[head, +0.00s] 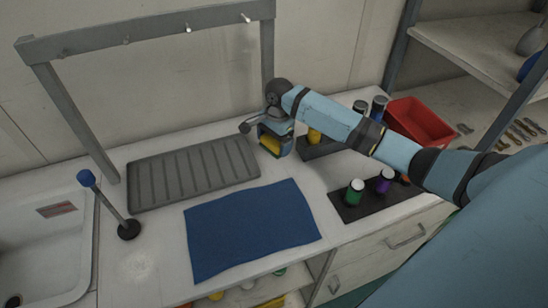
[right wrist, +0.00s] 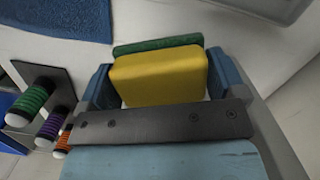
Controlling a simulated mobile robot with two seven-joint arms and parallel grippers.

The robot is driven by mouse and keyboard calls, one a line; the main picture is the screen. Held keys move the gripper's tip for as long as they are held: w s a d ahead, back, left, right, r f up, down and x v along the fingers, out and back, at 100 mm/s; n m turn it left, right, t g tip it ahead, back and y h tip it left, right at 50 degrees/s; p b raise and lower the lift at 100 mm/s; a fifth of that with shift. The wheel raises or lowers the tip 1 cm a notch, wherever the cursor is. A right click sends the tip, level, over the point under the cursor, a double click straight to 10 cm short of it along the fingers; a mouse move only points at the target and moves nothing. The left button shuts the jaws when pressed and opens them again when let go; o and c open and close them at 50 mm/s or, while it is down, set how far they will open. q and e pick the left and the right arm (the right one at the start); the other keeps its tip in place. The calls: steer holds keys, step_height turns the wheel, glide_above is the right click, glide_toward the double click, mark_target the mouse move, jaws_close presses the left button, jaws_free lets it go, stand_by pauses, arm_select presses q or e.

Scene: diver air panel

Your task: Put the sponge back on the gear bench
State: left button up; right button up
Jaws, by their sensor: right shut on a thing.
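The sponge (right wrist: 160,76) is a yellow block with a green layer on its far side. My right gripper (right wrist: 160,85) is shut on it, with one blue finger at each side. I cannot tell whether the sponge touches the bench top. My left gripper is not in view.
A blue cloth (head: 250,228) lies in front of the ribbed mat (head: 190,175). Green (head: 355,192) and purple (head: 384,182) banded cylinders stand on a dark pad to the right. A red bin (head: 420,122) is at the back right, a sink (head: 45,215) at the left.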

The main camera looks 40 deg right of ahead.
mark_target(273, 165)
step_height(273, 165, down, 7)
steer(key=shift+f, duration=0.1)
stand_by(0.3)
steer(key=o, duration=0.6)
steer(key=shift+f, duration=0.1)
steer(key=r, duration=0.4)
steer(key=d+r, duration=0.1)
steer(key=r, duration=0.7)
steer(key=shift+w+d+r, duration=0.1)
steer(key=shift+d+r, duration=0.05)
steer(key=shift+d, duration=0.1)
